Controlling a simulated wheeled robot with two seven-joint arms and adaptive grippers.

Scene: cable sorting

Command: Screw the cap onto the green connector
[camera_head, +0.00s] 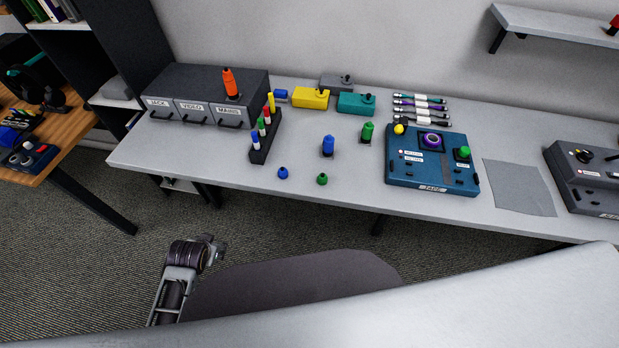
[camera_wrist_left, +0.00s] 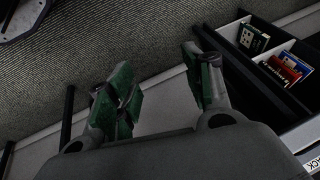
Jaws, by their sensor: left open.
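The green connector (camera_head: 367,132) stands upright on the white table, right of a blue connector (camera_head: 328,146). A small green cap (camera_head: 322,179) lies on the table nearer the front edge, apart from the connector. A similar blue cap (camera_head: 283,173) lies to its left. My left gripper (camera_head: 211,250) is low in front of the table, off its front edge and well away from the cap and connector. In the left wrist view its two green-padded fingers (camera_wrist_left: 165,95) are apart with nothing between them. My right gripper is not in view.
The table (camera_head: 240,190) also bears a marker rack (camera_head: 265,138), drawers with an orange connector (camera_head: 230,82), yellow (camera_head: 311,98) and teal boxes (camera_head: 357,104), several cables (camera_head: 420,108) and a blue device (camera_head: 432,180). A grey mat (camera_head: 518,187) lies farther right. The front strip around the caps is clear.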

